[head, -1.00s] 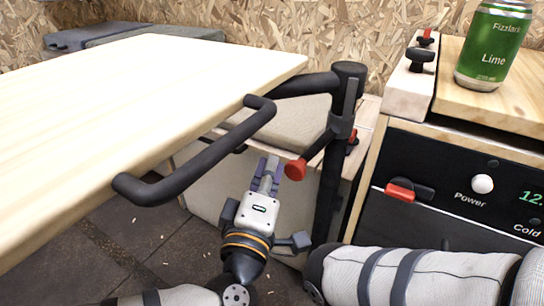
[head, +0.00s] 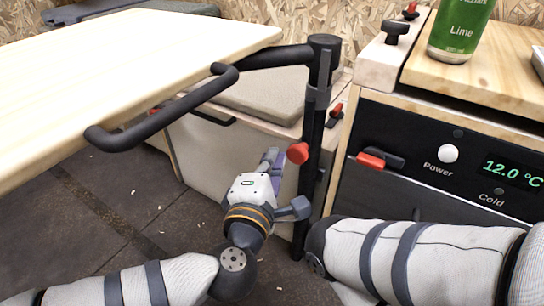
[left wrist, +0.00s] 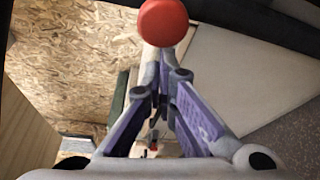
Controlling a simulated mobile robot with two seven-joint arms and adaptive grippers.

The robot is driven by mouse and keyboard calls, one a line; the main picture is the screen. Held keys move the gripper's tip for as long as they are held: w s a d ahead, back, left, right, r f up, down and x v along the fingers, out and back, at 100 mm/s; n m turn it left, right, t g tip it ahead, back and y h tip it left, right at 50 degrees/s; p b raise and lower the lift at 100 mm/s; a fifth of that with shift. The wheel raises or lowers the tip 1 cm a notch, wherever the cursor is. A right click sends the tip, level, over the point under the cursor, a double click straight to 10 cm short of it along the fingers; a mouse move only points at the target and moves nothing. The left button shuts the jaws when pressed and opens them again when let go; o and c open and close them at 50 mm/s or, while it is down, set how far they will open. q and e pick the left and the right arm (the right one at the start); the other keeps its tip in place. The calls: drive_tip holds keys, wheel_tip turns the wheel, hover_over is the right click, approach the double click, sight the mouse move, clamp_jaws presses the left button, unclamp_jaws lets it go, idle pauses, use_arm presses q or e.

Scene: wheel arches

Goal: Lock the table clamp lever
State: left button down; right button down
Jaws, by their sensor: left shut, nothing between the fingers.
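The clamp lever's red knob (head: 298,153) hangs below the clamp collar (head: 317,97) on the black upright post (head: 312,130). The lever slants down and lies close to the post; its black arm is largely hidden behind the knob. My left gripper (head: 270,160) is shut and empty, just left of the knob, with its purple fingers pointing up and away. In the left wrist view the red knob (left wrist: 163,22) is above the shut fingertips (left wrist: 163,98); I cannot tell if they touch. My right gripper is out of view.
The wooden tabletop (head: 130,70) with its black tubular handle (head: 165,112) is on the left, above my left arm. A cabinet (head: 440,150) with a fridge panel and a green can (head: 460,28) stand on the right. A beige cushioned bench (head: 260,92) lies behind the post.

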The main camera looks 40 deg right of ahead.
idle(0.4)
use_arm(q)
wheel_tip(320, 180, up, 10)
idle(0.4)
drive_tip(key=shift+f, duration=0.1)
